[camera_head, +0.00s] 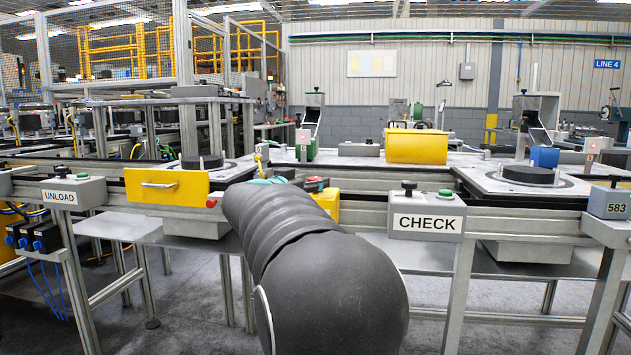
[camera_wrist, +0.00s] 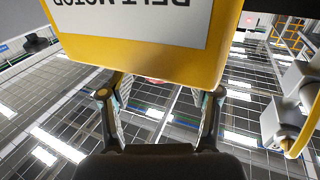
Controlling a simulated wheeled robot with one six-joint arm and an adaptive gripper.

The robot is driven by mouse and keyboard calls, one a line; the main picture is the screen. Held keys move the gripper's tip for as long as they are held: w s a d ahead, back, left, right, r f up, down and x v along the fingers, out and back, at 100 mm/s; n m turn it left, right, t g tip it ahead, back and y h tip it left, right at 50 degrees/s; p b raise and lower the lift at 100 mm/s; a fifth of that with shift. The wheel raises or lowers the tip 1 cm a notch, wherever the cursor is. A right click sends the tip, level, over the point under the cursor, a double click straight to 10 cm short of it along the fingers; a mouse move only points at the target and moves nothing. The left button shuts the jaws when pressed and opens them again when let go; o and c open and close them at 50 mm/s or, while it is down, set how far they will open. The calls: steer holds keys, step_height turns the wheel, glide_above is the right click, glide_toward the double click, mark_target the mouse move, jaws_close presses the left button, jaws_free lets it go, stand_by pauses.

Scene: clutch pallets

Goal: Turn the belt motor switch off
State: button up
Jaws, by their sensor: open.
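The yellow belt motor box (camera_wrist: 235,40) fills the top of the wrist view, with a white label reading "BELT MOTOR" upside down. My gripper (camera_wrist: 160,93) is open, its two fingers apart just below the box's edge in the picture. A small reddish part (camera_wrist: 153,81) shows between the fingers at that edge; I cannot tell whether it is the switch. In the head view the yellow box (camera_head: 327,203) is mostly hidden behind my arm, and red, green and dark parts (camera_head: 316,183) show on top. The switch's position cannot be made out.
A grey CHECK box (camera_head: 427,216) with a black knob sits on the front rail to the right. An UNLOAD box (camera_head: 74,193) and a yellow drawer front (camera_head: 166,187) with a handle are on the left. A yellow bin (camera_head: 416,147) stands behind.

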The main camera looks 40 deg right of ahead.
steer(key=shift+x, duration=1.1)
steer(key=c, duration=1.1)
steer(key=shift+c, duration=0.2)
